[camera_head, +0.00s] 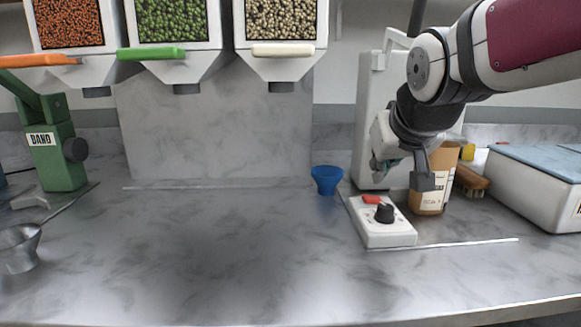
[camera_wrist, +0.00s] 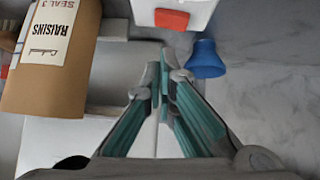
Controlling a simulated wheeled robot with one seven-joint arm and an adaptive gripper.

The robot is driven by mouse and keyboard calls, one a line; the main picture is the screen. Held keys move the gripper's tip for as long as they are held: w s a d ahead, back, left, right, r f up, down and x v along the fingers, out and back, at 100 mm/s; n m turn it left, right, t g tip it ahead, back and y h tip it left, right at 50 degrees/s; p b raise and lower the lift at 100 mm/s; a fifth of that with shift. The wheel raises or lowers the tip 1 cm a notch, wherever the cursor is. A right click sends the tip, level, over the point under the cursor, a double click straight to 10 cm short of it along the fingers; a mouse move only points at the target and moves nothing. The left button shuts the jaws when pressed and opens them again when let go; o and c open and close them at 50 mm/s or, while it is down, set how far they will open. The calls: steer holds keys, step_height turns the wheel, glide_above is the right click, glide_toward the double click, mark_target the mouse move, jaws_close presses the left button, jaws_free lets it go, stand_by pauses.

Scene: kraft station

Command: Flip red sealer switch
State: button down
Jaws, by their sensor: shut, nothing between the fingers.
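The red sealer switch (camera_head: 371,199) sits on the back part of a white control box (camera_head: 389,234), behind a black knob (camera_head: 385,213). In the wrist view the red switch (camera_wrist: 172,19) is at the top centre on the white box. My gripper (camera_head: 402,172) is shut and empty, above and behind the box, apart from the switch. In the wrist view its teal-padded fingers (camera_wrist: 160,72) come together below the switch. The black knob is out of the wrist view.
A brown kraft bag labelled raisins (camera_wrist: 52,60) also stands right of the box in the head view (camera_head: 431,201). A blue funnel-shaped cup (camera_head: 326,180) is left of the box. A white machine (camera_head: 371,130) stands behind. The counter's middle is clear.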

steer(key=d+p+v, duration=0.1)
steer(key=p+v, duration=0.2)
steer(key=v, duration=0.7)
steer(key=shift+d+r, duration=0.4)
steer(key=shift+r, duration=0.2)
steer(key=s+f+g, duration=0.4)
steer(key=s+f, duration=0.5)
steer(key=s, duration=0.4)
steer(key=s+f+g, duration=0.4)
steer(key=s+f, duration=0.4)
steer(key=s, duration=0.5)
step_height(320, 180, up, 23)
steer(key=t+p, duration=0.3)
steer(key=p, duration=1.9)
steer(key=shift+s+a+r+y, duration=0.15)
steer(key=shift+s+y, duration=0.15)
